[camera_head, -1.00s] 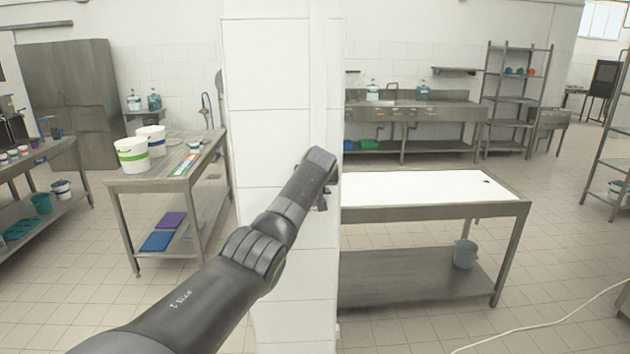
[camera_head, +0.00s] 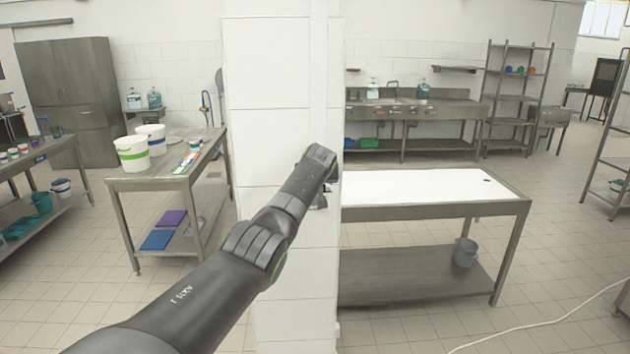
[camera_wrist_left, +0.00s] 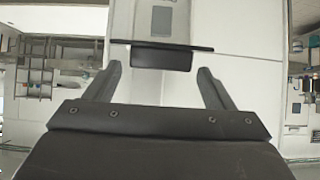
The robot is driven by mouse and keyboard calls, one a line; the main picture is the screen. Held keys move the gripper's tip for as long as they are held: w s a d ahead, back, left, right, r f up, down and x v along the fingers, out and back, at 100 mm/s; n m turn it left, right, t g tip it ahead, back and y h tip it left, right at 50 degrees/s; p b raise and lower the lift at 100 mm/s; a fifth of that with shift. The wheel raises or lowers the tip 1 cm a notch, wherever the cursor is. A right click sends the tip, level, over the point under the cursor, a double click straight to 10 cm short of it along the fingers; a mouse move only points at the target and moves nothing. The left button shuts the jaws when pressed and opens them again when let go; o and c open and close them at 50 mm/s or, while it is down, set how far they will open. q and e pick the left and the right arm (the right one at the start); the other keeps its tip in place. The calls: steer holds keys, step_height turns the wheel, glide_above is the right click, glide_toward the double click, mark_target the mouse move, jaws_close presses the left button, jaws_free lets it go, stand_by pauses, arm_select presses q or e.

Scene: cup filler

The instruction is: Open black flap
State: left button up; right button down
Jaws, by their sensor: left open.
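The black flap (camera_wrist_left: 160,58) shows in the left wrist view as a dark block with a thin, wider dark bar along one edge, set against a pale wall. My left gripper (camera_wrist_left: 160,72) is open and empty. Its two fingers stand apart on either side of the flap's dark block, and no contact with it is visible. In the head view my left arm reaches across the white tiled pillar (camera_head: 270,120). There the gripper is mostly hidden behind the wrist, and I cannot make out the flap. My right gripper is in neither view.
A steel table with a white top (camera_head: 430,187) stands right of the pillar, with a grey bucket (camera_head: 465,253) on its lower shelf. A steel table (camera_head: 150,184) with white buckets (camera_head: 132,154) stands left.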

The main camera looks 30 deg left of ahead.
arm_select(q)
steer(key=shift+d, duration=0.1)
steer(key=b+v, duration=0.7)
steer(key=v, duration=1)
steer(key=shift+s, duration=0.1)
